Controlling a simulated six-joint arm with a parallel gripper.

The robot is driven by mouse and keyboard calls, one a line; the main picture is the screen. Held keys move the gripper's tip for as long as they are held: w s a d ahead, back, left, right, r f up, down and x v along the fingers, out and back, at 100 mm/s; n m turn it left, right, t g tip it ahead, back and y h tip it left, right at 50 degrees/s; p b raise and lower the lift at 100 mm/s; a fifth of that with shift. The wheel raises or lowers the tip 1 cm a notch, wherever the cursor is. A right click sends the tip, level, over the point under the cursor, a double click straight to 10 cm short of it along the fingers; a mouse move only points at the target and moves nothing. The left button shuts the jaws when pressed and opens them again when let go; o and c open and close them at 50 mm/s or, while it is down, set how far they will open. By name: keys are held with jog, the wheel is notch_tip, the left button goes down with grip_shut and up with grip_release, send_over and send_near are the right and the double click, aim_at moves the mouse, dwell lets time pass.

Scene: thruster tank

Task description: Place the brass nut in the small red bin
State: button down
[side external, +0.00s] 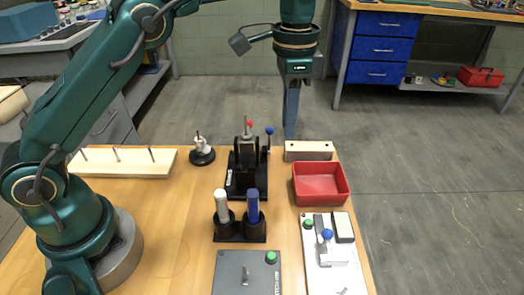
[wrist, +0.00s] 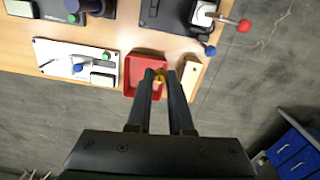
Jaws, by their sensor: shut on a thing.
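The small red bin (side external: 324,200) is an open tray on the right side of the wooden table in the side view. In the wrist view the bin (wrist: 129,78) lies beyond my fingertips, partly hidden by them. My gripper (side external: 290,134) points down at the table's far edge, behind the bin in the side view. The nut cannot be made out in the side view.
The floor is clear right of the table.

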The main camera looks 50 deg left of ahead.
aim_at(303, 190)
jog(key=shift+w+d+f+m, duration=0.15)
jog(key=shift+d+f+m, duration=0.4)
jog(key=shift+f, duration=1.55)
jog(key=shift+w+d+f+m, duration=0.25)
jog(key=shift+d+f, duration=0.65)
jog(key=shift+f, duration=1.2)
jog(key=shift+w+d+f+m, duration=0.1)
jog(key=shift+d+f+m, duration=0.45)
jog(key=shift+f, duration=1.55)
jog(key=shift+d+f, duration=0.15)
jog(key=c, duration=0.8)
grip_release()
